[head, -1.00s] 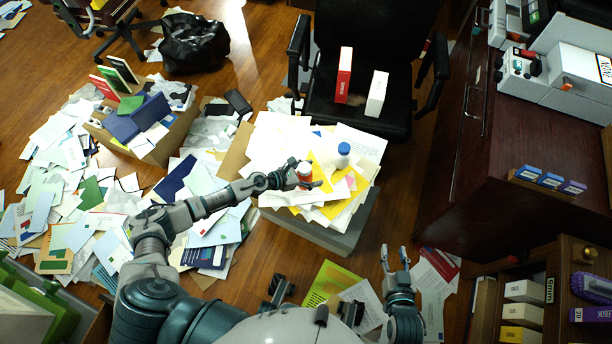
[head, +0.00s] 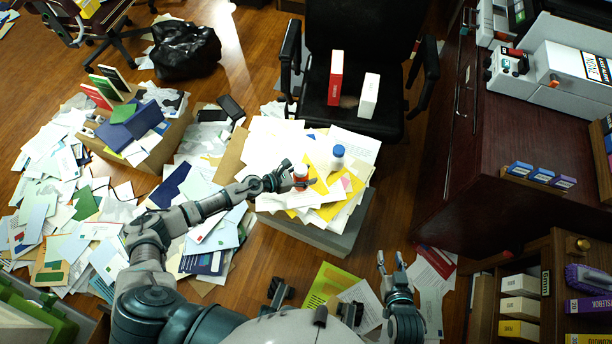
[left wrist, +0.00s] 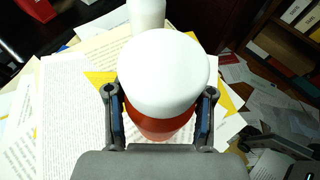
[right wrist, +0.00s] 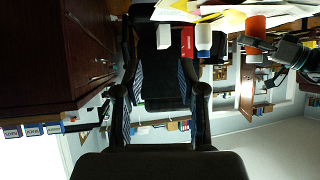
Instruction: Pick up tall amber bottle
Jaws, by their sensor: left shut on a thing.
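The amber bottle (head: 300,171) with a white cap stands upright on the paper-covered box (head: 335,228). My left gripper (head: 303,183) is shut around its body. In the left wrist view, the white cap (left wrist: 163,75) fills the middle, and the orange-amber body (left wrist: 160,128) sits between the two fingers (left wrist: 160,115). The bottle also shows in the right wrist view (right wrist: 257,22). Whether its base touches the papers is hard to tell. My right gripper (head: 390,262) is open and empty, low in front of the box.
A white bottle with a blue cap (head: 337,158) stands just behind and right of the amber one. Loose papers (head: 290,140) cover the box top. A black chair (head: 350,40) holds a red box (head: 335,78) and a white box (head: 368,95). A dark cabinet (head: 480,150) stands right.

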